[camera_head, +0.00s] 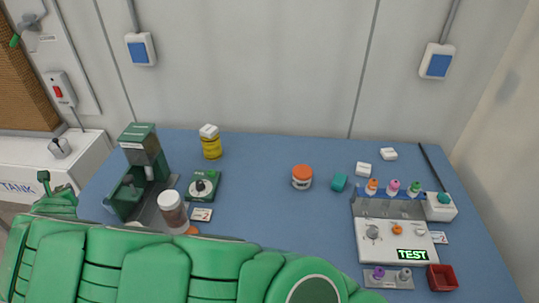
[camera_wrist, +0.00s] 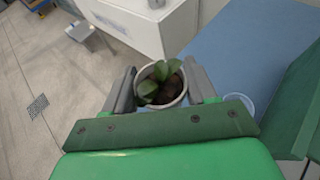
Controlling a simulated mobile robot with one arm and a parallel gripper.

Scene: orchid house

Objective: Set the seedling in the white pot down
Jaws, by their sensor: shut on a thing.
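In the wrist view, my gripper (camera_wrist: 160,74) is shut on the white pot (camera_wrist: 183,96), with one finger on each side. The pot holds dark soil and a seedling (camera_wrist: 158,72) with a few broad green leaves. In this view the pot appears close to the left edge of the blue table (camera_wrist: 232,50), with floor to its left. Its height above the surface cannot be told. In the head view, my green arm crosses the foreground, and the pot cannot be made out clearly.
A dark green machine (camera_head: 140,165) stands on the table's left, with a brown-and-white jar (camera_head: 172,208) and a green dial box (camera_head: 204,186) beside it. A white tank (camera_head: 85,165) is left of the table. A control panel (camera_head: 385,240) is at right. The table's middle is mostly clear.

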